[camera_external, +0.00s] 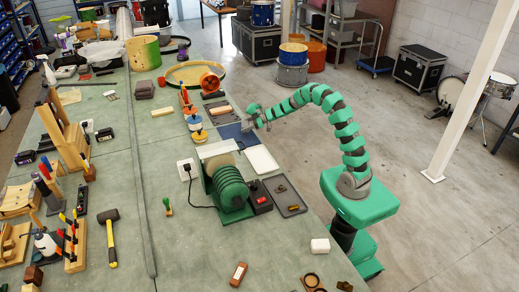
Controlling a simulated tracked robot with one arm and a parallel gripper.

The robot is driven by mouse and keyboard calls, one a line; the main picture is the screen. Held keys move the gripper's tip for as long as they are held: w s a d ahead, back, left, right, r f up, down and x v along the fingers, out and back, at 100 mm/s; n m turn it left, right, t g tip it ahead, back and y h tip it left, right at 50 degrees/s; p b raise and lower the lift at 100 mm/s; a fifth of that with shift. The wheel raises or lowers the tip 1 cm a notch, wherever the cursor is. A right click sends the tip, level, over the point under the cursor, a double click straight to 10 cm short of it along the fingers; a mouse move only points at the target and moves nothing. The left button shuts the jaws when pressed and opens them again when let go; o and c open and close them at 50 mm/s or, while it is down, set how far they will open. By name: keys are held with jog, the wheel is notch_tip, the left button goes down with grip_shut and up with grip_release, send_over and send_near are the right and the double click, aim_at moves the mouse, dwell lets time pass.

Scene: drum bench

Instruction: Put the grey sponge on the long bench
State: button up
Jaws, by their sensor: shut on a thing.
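My gripper (257,121) is at the right edge of the long bench (110,190), by a dark blue mat. It is shut on a small grey thing, too small here to tell for sure whether it is the grey sponge. The arm reaches in from the right of the bench. A dark grey-brown block (144,89) lies on the far part of the bench, well left of my gripper.
A dark strip (138,190) runs along the bench. Tools crowd the left side; bare green surface lies between.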

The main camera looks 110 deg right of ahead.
aim_at(240, 133)
jog(key=shift+w+d+f, duration=0.1)
jog(key=shift+w+d, duration=0.55)
jog(key=shift+d, duration=0.3)
jog(key=shift+w+d+f, duration=0.1)
jog(key=shift+w+d, duration=0.5)
jog(key=shift+d, duration=0.35)
jog(key=shift+f, duration=1.55)
jog(key=shift+f, duration=0.2)
jog(key=o, duration=1)
jog(key=shift+c, duration=0.2)
jog(key=shift+f+b, duration=0.2)
jog(key=shift+b, duration=0.85)
jog(key=p+v, duration=0.3)
jog(key=v, duration=1.1)
jog(key=shift+a, duration=0.15)
